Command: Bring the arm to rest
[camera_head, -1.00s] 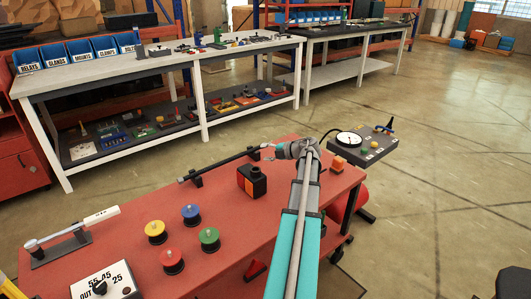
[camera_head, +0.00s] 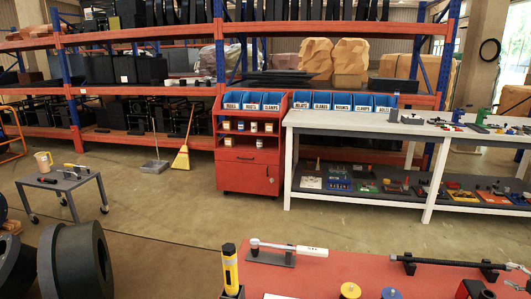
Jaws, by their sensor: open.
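My arm and gripper are out of this view. The red bench top (camera_head: 345,272) shows along the lower right. On it are a torque wrench (camera_head: 290,248) with a white handle on a dark stand, a yellow and black hand tool (camera_head: 230,268) standing upright in a holder, and a dark rod (camera_head: 440,262) lying across two supports. A yellow spool (camera_head: 350,290) and a blue spool (camera_head: 391,294) are cut by the bottom edge. The right part of the bench is outside the picture.
A red cabinet (camera_head: 247,165) with blue bins and a long white bench (camera_head: 360,118) stand behind. A small grey cart (camera_head: 60,181) and large black rings (camera_head: 75,262) are at left. A yellow broom (camera_head: 182,158) leans by the shelves. The middle floor is clear.

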